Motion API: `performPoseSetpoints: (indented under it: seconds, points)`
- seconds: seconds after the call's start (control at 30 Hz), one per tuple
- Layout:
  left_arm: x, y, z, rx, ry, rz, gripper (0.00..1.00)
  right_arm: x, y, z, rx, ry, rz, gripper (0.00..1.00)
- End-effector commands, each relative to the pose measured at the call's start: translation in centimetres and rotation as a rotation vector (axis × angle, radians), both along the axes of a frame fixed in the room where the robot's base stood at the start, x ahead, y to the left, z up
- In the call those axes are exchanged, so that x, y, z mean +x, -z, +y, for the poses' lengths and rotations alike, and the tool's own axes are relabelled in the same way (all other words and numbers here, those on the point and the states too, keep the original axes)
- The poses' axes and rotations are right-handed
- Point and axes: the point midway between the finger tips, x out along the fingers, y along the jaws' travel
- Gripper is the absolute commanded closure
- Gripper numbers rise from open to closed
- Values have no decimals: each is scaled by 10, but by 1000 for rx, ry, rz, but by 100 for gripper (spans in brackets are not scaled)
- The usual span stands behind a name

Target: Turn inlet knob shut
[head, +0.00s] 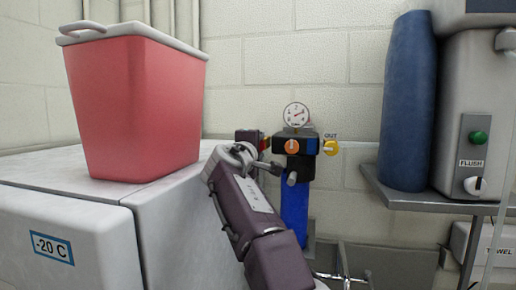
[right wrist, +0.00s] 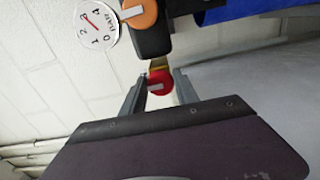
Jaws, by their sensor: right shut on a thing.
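In the head view only a bit of red (head: 264,143) shows beside my right gripper (head: 266,153), which covers the left side of the filter head. The gripper is shut on this knob. The inlet label is not visible. My left gripper is not in view.
The filter has a pressure gauge (head: 296,115), an orange knob (head: 292,146), a yellow OUT knob (head: 331,148) and a blue housing (head: 294,210). A red bin (head: 140,105) stands on the white freezer (head: 70,220) at left. A shelf (head: 430,203) holds a blue cylinder (head: 407,100) at right.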

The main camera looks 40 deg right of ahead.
Motion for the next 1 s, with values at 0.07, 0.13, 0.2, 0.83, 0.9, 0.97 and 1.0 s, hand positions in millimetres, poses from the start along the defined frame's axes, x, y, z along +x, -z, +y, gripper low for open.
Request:
performPoseSetpoints:
  seconds: [0.07, 0.13, 0.2, 0.83, 0.9, 0.97, 1.0]
  points:
    - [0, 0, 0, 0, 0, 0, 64, 0, 1, 0, 3, 1, 1, 61]
    - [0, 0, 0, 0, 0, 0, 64, 0, 1, 0, 3, 0, 1, 44]
    - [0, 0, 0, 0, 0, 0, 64, 0, 1, 0, 2, 0, 1, 44]
    - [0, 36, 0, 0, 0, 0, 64, -46, 4, 59, 1, -5, -2, 44]
    - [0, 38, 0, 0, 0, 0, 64, -51, 3, 66, 1, -3, -1, 44]
    - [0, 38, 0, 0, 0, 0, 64, -54, 2, 69, 1, -2, 1, 44]
    - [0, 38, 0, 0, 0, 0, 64, -56, 2, 70, 1, 0, 1, 44]
